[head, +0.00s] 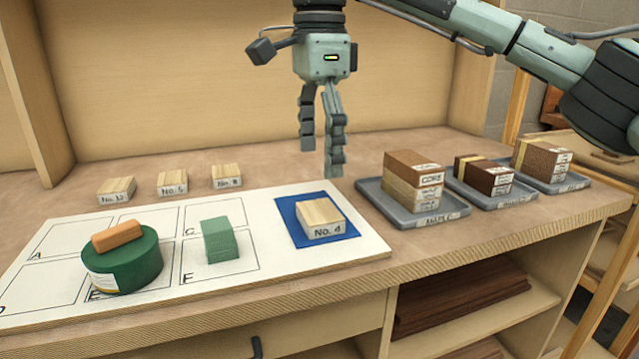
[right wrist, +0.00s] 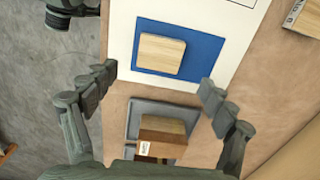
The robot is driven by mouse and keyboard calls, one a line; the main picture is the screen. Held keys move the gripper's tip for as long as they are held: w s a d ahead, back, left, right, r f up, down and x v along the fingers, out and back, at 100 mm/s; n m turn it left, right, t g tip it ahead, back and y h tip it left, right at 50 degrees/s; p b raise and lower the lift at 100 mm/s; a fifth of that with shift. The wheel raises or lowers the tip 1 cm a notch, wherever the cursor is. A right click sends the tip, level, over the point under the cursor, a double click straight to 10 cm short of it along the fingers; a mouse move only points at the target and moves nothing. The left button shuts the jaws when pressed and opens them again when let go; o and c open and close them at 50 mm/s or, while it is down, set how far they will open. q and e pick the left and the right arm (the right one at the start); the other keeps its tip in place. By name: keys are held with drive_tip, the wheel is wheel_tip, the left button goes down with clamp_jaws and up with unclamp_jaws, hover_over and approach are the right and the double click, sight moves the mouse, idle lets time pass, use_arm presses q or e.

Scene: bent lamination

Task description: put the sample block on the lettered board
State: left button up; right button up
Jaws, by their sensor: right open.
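The white lettered board (head: 372,258) lies on the bench with several outlined cells and a blue square (head: 292,211) at its right end. A pale wooden block marked No. 4 (head: 320,212) rests on the blue square; I cannot tell whether it is the sample block. It also shows in the right wrist view (right wrist: 161,54). My right gripper (head: 320,158) points down, open and empty, above the bench behind the board's right end. In the right wrist view its fingers (right wrist: 158,76) are spread wide. My left gripper is not in view.
A green tin (head: 124,267) with an orange block (head: 117,236) on top and a green block (head: 219,240) stand on the board. Numbered wooden blocks (head: 172,184) sit behind it. Right of it, grey trays (head: 375,196) hold stacked blocks (head: 413,178).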

drive_tip(key=shift+r, duration=2.05)
